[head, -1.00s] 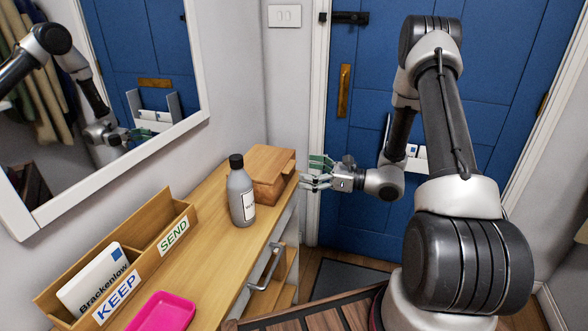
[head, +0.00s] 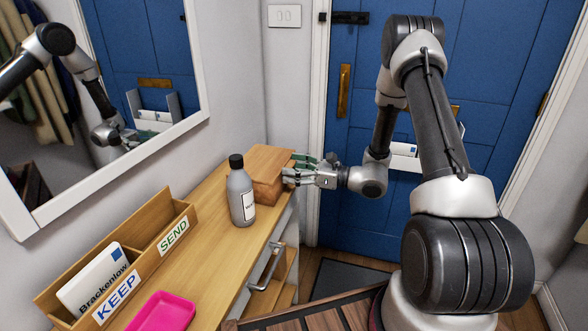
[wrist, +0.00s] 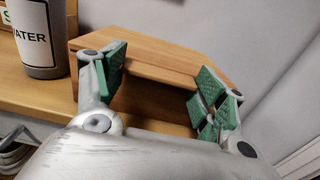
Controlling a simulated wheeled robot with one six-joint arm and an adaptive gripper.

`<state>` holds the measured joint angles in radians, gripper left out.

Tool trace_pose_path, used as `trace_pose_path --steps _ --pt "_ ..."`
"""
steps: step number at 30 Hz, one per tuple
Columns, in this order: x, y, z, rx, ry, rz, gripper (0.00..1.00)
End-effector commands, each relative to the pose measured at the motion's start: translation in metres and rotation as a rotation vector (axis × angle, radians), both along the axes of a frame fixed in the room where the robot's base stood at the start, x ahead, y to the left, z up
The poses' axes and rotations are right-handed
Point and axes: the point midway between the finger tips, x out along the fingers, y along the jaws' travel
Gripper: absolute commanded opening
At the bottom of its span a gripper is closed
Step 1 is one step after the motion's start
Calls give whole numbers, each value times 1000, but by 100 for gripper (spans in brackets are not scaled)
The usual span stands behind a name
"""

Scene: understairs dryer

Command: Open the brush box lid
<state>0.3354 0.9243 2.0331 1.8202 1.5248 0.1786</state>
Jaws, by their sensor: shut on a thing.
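The brush box (head: 264,190) is a brown wooden box at the far end of the wooden shelf top. Its lid (head: 272,158) looks down in the head view. In the wrist view, the lid (wrist: 165,52) shows with a dark gap under its near edge. My gripper (head: 293,167) is at the right side of the box, its fingers level with the lid edge. In the wrist view, the green pads of my gripper (wrist: 160,85) stand on either side of that edge, shut on the lid. The exact pad contact is partly hidden.
A grey bottle (head: 241,193) stands close to the box on its near side; it also shows in the wrist view (wrist: 38,35). A letter holder (head: 140,250) and a pink tray (head: 162,311) are nearer. A wall with a mirror (head: 140,70) borders the shelf.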

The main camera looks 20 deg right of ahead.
Motion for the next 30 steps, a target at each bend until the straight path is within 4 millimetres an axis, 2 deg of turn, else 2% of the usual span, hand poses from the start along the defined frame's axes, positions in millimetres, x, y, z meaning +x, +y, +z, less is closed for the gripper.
trace_pose_path --steps 5,11,20,30 --pt "0 0 3 -10 5 0 28" --pt "1 0 16 -66 39 -1 28" --pt "6 8 58 -259 159 0 28" --pt "21 32 109 -531 333 3 28"
